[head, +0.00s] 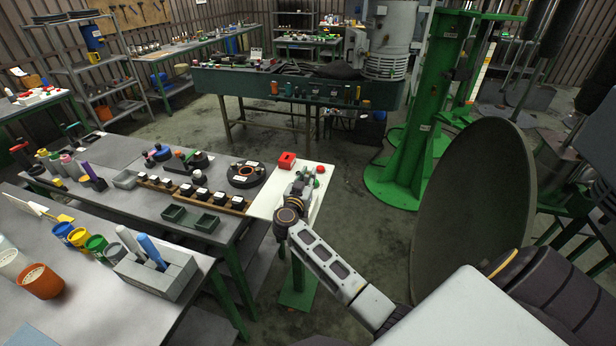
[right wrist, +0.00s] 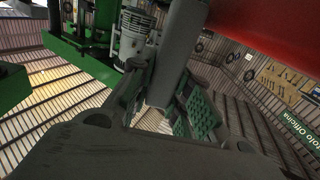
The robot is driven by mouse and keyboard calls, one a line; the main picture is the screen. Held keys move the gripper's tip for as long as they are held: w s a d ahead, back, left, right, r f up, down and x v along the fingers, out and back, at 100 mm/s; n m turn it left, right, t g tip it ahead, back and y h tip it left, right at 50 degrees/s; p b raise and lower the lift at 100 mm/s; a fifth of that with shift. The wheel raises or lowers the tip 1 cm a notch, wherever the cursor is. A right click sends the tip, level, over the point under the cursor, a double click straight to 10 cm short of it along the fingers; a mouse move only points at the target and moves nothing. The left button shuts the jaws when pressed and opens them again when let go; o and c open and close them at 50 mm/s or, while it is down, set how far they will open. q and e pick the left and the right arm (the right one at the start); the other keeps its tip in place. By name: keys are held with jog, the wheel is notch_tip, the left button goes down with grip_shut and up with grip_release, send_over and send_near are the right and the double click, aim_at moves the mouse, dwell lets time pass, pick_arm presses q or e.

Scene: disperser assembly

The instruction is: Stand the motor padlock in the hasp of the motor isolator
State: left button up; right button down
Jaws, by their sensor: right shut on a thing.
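My right gripper (head: 300,184) is over the white board on the green pedestal, at the end of my outstretched right arm. In the right wrist view its fingers (right wrist: 160,105) are shut on a smooth grey bar (right wrist: 183,45), which I take to be part of the motor padlock. A large red surface (right wrist: 265,30) is close by at the upper right; I cannot tell whether it belongs to the padlock. A red block (head: 287,160) sits on the board just beyond the gripper. The motor isolator and its hasp cannot be told apart behind the gripper. My left gripper is out of view.
The white board (head: 262,208) stands close to the right end of a grey bench (head: 120,205) with trays and small parts. Small red and green parts (head: 321,182) are right beside the gripper. A green column (head: 420,130) stands behind, right.

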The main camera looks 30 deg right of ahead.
jog(key=shift+f, duration=0.8)
jog(key=c, duration=1.3)
grip_release()
jog(key=shift+s, duration=0.1)
jog(key=shift+o, duration=0.2)
jog(key=shift+a+f, duration=0.1)
jog(key=shift+s+a, duration=0.1)
jog(key=v, duration=1.1)
jog(key=shift+s+a+r, duration=0.2)
